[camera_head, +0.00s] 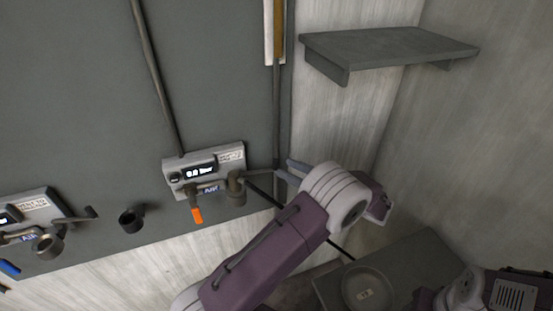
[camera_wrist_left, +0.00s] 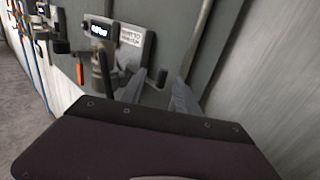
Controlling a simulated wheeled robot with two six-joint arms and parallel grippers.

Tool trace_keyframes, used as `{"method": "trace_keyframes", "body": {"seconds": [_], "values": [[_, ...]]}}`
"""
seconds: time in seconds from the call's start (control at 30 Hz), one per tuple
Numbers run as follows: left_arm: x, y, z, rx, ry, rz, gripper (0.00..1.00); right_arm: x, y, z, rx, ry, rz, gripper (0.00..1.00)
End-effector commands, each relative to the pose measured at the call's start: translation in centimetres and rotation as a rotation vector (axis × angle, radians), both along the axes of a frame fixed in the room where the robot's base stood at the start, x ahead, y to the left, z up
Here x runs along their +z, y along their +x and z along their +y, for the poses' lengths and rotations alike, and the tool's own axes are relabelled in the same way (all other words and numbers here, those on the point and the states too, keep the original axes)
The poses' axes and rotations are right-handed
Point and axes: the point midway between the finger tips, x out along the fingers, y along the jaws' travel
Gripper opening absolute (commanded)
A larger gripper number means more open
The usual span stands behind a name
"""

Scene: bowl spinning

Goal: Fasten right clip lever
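The grey gauge unit with a lit display (camera_head: 203,171) is on the dark wall panel, and it also shows in the left wrist view (camera_wrist_left: 118,43). A dark cylindrical fitting (camera_head: 236,188) sits below it, with a thin lever (camera_head: 259,173) reaching right; in the wrist view the fitting (camera_wrist_left: 103,75) stands below the display. My left gripper (camera_head: 285,172) is at the lever's right end. In the wrist view its two fingers (camera_wrist_left: 160,90) are apart, with a small dark lever end between them. Contact cannot be told. My right gripper is not visible.
An orange handle (camera_head: 197,214) hangs below the unit. A second gauge unit (camera_head: 34,212) and a dark round holder (camera_head: 131,220) are at left. A grey shelf (camera_head: 390,46) juts out above right. A round dish (camera_head: 368,289) sits on a grey surface (camera_head: 417,258) at lower right.

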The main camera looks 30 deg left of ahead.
Motion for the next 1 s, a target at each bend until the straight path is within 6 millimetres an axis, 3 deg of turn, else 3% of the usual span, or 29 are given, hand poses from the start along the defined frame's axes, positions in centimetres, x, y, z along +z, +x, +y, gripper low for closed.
{"method": "trace_keyframes", "body": {"seconds": [0.1, 0.23, 0.6, 0.73, 1.0], "values": [[0.2, 0.2, 2.6, 0.004, 0.0, 0.002, 0.38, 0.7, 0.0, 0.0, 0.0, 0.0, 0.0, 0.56], [0.1, 0.4, 4.6, 0.002, 0.0, 0.002, 0.38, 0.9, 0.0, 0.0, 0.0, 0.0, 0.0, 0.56], [0.0, 0.5, 5.6, 0.0, 0.0, 0.0, 0.38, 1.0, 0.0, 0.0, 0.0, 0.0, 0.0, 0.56], [0.0, 0.5, 5.5, 0.0, 0.0, 0.0, 0.02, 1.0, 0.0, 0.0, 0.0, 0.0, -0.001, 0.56], [0.0, 0.5, 5.5, -0.001, 0.0, 0.0, 0.0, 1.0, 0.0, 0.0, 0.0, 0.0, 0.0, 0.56]]}}
